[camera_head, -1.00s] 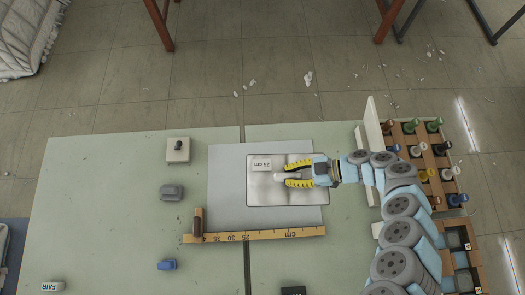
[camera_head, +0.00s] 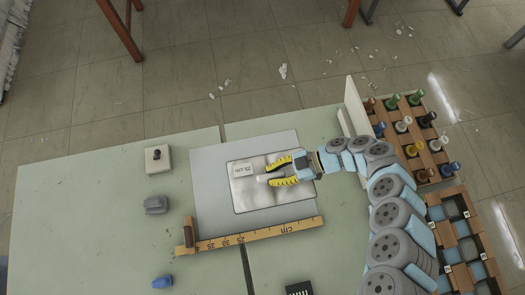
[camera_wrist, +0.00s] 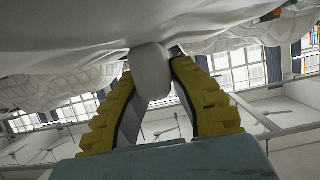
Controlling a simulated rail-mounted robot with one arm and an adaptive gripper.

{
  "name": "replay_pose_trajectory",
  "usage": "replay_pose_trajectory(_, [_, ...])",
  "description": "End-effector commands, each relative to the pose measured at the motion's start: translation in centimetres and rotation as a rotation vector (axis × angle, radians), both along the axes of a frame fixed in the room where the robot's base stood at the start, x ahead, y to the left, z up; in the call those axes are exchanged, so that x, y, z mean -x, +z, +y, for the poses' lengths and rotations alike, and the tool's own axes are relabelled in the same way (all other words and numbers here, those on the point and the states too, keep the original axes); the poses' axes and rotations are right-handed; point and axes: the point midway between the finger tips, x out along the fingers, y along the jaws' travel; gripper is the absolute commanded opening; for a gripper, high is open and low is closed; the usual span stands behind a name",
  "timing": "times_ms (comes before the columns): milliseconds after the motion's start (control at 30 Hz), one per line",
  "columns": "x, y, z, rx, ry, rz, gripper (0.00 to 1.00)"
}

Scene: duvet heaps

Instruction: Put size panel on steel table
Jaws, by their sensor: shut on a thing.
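The size panel (camera_head: 247,199) is a shiny metal plate with a "25 cm" label, over the grey sheet on the green-topped table in the head view. My gripper (camera_head: 268,173), with yellow ridged fingers, reaches in from the right and is shut on the pale knob of the panel. In the wrist view the pale knob (camera_wrist: 151,72) sits between the fingertips below a broad whitish surface, probably the panel. I cannot tell whether the panel touches the sheet. No table that is clearly steel is in view.
A wooden ruler (camera_head: 262,234) with an upright block lies at the sheet's front edge. A white-topped block (camera_head: 158,160), a grey block (camera_head: 156,205) and a blue block (camera_head: 162,282) stand to the left. A rack of coloured knobs (camera_head: 413,130) stands right. The table's left part has free room.

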Motion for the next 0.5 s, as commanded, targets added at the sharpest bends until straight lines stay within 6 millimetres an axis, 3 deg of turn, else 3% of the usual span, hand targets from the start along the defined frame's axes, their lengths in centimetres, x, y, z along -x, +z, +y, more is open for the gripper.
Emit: replay_pose_trajectory(500, [-4.2, -4.3, 2.1, -0.001, 0.001, 0.000, 0.00])
